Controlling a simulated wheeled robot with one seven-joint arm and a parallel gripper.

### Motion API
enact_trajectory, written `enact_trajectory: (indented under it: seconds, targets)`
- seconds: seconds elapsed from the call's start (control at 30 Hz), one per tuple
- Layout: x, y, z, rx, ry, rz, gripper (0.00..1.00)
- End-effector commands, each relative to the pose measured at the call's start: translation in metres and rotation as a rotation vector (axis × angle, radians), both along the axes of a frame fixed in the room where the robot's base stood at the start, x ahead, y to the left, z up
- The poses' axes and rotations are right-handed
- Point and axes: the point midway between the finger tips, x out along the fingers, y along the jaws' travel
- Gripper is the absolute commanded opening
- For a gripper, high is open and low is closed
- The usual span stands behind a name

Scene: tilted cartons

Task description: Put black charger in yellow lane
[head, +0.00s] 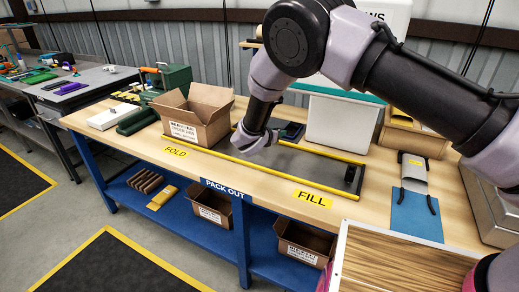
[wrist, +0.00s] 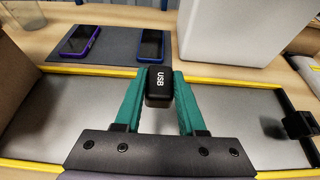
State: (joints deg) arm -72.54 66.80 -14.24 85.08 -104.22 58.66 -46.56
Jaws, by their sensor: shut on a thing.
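The black charger (wrist: 159,92), a small block marked USB, is between the teal fingertips of my gripper (wrist: 159,80) in the wrist view. My gripper is shut on it. The yellow-edged lane (wrist: 235,130) is a grey strip between yellow rails, and the charger appears over it; its height above the surface is hard to tell. In the head view the lane (head: 308,166) runs along the bench, and my wrist hangs over its left part, hiding the charger. A black upright piece (head: 349,174) stands at the lane's right end.
An open carton (head: 197,116) stands at the lane's left. A purple-edged phone (wrist: 78,40) and a dark phone (wrist: 150,44) lie on a dark mat behind the lane. A white bin (head: 338,122) stands behind it. The lane's right part is mostly clear.

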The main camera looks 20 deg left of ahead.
Motion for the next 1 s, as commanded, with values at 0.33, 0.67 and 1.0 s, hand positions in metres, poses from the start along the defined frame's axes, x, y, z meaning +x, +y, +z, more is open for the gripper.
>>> enact_trajectory:
  seconds: [0.33,0.67,1.0]
  targets:
    - [-0.002,0.004,-0.056,-0.001,0.0,0.006,0.0]
    - [-0.003,0.004,-0.091,-0.002,0.001,0.006,0.0]
    - [-0.002,0.004,-0.099,0.0,0.0,0.007,0.0]
